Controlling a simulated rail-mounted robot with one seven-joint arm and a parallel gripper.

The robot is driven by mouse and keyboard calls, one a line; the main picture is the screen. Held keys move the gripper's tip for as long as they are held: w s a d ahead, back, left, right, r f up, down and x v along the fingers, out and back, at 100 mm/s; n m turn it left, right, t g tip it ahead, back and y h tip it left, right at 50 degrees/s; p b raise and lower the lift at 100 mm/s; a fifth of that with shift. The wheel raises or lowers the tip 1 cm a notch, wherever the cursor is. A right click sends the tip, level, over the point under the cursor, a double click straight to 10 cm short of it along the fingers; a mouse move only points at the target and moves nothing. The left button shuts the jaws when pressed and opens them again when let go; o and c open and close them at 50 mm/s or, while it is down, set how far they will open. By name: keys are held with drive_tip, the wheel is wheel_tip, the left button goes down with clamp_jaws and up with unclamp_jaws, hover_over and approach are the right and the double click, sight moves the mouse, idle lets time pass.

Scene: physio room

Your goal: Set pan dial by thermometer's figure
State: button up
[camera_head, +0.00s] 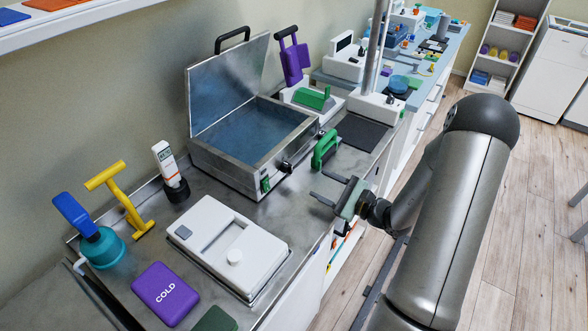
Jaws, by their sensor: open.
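The metal pan (228,168) stands on the steel counter with its lid raised and bluish liquid inside. A small dark dial (286,167) sits on its front face, beside a small panel with a green patch (265,184). The dial's setting is too small to read. The white thermometer (164,160) stands upright in a dark holder, left of the pan.
A green-handled tool (325,148) stands close behind my gripper. A white device (228,245) with a round knob lies in front of the pan. A purple COLD pack (166,294), a yellow T-shaped tool (122,200) and a teal pot (102,250) are at left. A dark mat (362,133) lies right.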

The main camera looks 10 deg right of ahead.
sight(288, 168)
drive_tip(key=p+x, duration=0.2)
drive_tip(key=x, duration=0.8)
drive_tip(key=shift+w+a, duration=0.15)
drive_tip(key=shift+a, duration=0.05)
drive_tip(key=c, duration=1)
